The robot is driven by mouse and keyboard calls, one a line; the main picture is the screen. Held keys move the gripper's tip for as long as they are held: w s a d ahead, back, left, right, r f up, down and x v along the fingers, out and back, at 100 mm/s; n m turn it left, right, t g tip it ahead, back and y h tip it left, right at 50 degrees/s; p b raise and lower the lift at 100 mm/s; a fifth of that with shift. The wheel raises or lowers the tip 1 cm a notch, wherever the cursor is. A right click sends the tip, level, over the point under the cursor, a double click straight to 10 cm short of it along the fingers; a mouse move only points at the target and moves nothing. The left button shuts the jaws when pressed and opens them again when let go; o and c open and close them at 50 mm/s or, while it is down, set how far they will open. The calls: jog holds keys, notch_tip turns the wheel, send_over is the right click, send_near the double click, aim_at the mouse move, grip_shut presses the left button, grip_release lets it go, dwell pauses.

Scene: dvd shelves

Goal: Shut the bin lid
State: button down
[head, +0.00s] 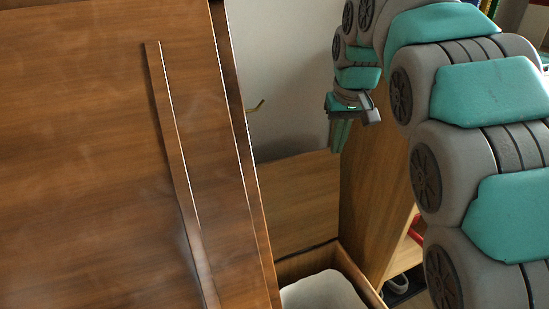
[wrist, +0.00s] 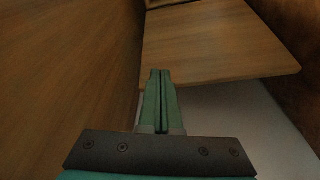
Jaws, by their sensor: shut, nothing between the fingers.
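The bin (head: 369,288) is a wooden box low in the head view, its mouth open, with a pale grey rounded thing inside. Its lid (head: 297,195) looks like the wooden panel standing raised at the back of the bin. In the wrist view the lid (wrist: 215,45) is a light brown panel ahead of the fingers. My gripper (head: 338,148) is above and right of the lid in the head view, pointing down. In the wrist view my gripper (wrist: 160,73) is shut and empty, its tips overlapping the lid's near left part; I cannot tell whether they touch.
A large brown wooden panel (head: 90,150) fills the left of the head view and hides what is behind it. A tall wooden side panel (head: 375,190) stands right of the bin. A pale wall (head: 290,80) is behind. Dark items (head: 402,287) lie on a low shelf.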

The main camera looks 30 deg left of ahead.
jog(key=s+a+r+n+y, duration=0.1)
jog(key=a+n, duration=0.2)
jog(key=a, duration=1.3)
notch_tip(320, 180, down, 9)
jog(key=d, duration=0.1)
jog(key=shift+s+f, duration=0.15)
jog(key=shift+s, duration=0.25)
jog(key=shift+s+d+y, duration=0.1)
jog(key=shift+y, duration=0.2)
jog(key=shift+s+d+r+b, duration=0.3)
jog(key=shift+d+b, duration=0.1)
jog(key=shift+b, duration=0.15)
